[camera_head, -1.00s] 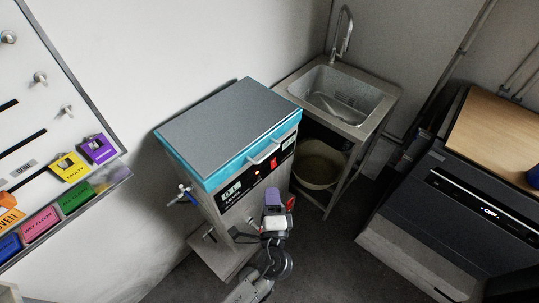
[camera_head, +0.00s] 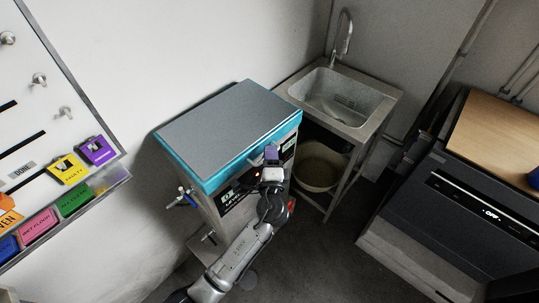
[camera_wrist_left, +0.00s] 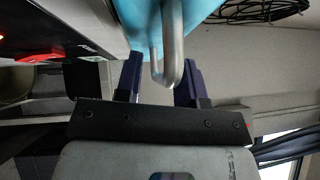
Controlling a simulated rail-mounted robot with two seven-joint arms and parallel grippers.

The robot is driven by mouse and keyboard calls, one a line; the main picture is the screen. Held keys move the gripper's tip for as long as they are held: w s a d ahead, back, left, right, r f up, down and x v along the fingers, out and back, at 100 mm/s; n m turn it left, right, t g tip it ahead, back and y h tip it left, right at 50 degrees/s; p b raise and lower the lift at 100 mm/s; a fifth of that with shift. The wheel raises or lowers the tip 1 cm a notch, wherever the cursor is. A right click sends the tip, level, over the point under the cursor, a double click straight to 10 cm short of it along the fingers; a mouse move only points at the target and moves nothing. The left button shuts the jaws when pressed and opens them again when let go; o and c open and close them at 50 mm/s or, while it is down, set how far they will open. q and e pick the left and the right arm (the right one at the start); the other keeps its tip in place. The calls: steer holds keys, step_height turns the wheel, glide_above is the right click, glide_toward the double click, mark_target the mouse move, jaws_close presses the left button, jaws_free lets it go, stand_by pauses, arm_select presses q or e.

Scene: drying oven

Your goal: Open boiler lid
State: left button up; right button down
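The boiler (camera_head: 228,205) stands against the wall, with a flat grey lid (camera_head: 225,122) edged in teal. The lid is down. Its metal handle is on the front side and is mostly hidden behind my left gripper (camera_head: 271,153) in the head view. In the left wrist view, the curved handle (camera_wrist_left: 172,45) reaches down between the two dark fingers of my left gripper (camera_wrist_left: 160,80). The teal lid edge (camera_wrist_left: 205,10) is close above. My right gripper is not in view.
A sink (camera_head: 342,98) on a metal frame stands right of the boiler, with a round bin (camera_head: 318,168) beneath. A dark cabinet with a display (camera_head: 490,213) is at the right. A whiteboard with coloured labels (camera_head: 66,170) is at the left.

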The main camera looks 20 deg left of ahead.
arm_select(q)
steer(key=shift+w, duration=0.15)
steer(key=shift+c, duration=0.4)
jaws_close()
